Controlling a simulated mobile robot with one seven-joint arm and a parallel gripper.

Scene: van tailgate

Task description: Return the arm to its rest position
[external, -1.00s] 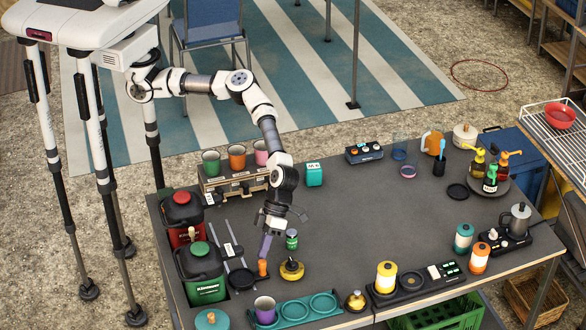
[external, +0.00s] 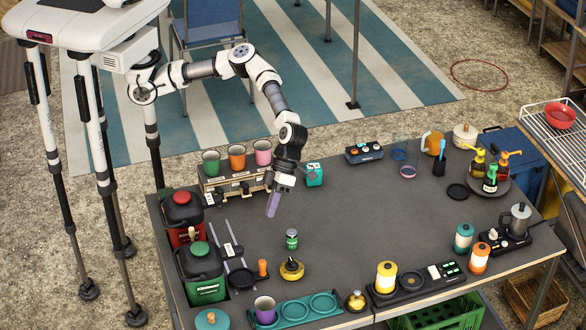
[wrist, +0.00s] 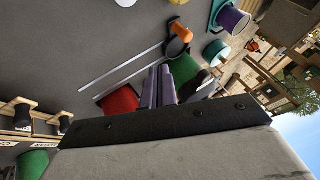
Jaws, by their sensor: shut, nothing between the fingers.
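My gripper (external: 273,204) hangs above the grey table (external: 350,225), left of its middle, with its purple fingers pointing down. The fingers are closed together with nothing between them; they also show side by side in the wrist view (wrist: 160,87). My arm bends from the base at top left, over the back edge of the table. The gripper is apart from the small green jar (external: 291,239) in front of it. The teal cube (external: 314,174) is just right of my wrist, partly hidden.
A rack with green, orange and pink cups (external: 238,157) stands behind left of the gripper. Red (external: 184,212) and green (external: 202,270) canisters stand at the left edge. The table's middle right is clear.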

